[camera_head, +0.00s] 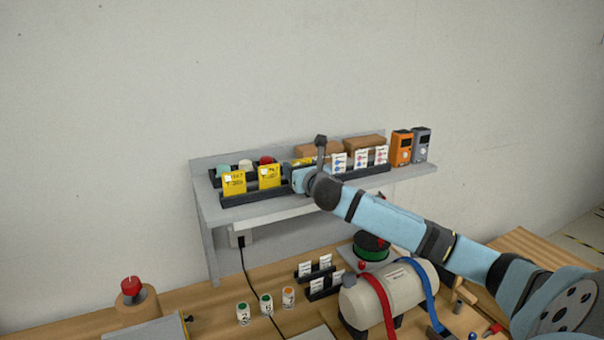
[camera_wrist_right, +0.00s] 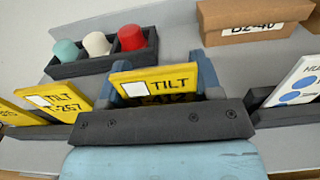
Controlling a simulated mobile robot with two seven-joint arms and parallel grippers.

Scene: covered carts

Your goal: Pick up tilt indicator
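Yellow tilt indicator cards stand in the black rack on the grey shelf. In the right wrist view, one tilt card (camera_wrist_right: 155,82) stands between my right gripper's fingers (camera_wrist_right: 163,88), its lower part hidden by the dark gripper bar. The fingers are apart at its two side edges; I cannot tell whether they touch it. Another tilt card (camera_wrist_right: 60,98) stands to the left. In the head view, my right gripper (camera_head: 296,178) is at the rack's middle, and two tilt cards, (camera_head: 233,183) and (camera_head: 269,176), stand left of it. My left gripper is not in view.
Behind the cards is a black tray (camera_wrist_right: 98,62) with teal, white and red caps. A brown box (camera_wrist_right: 250,20) is at the back. White cards (camera_head: 361,158) stand right of the gripper. Orange (camera_head: 401,148) and grey (camera_head: 422,145) devices stand at the shelf's right end.

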